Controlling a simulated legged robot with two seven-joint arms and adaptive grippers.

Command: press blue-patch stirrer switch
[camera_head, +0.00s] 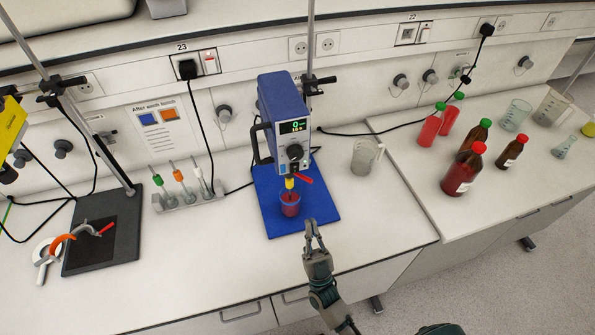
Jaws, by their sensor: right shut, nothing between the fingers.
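The blue stirrer (283,115) stands upright on a blue base board (322,205) at the middle of the bench. Its front has a lit display (293,127) reading 0 and a dark round knob (294,153) below it. A small cup of red liquid (290,206) stands on the board under the stirrer's yellow and red lower parts. My left gripper is not in view.
A clear beaker (365,157) stands right of the stirrer. Bottles of red liquid (462,172) and glassware fill the right bench. A pipette rack (188,198) and a dark stand base (103,232) are at the left.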

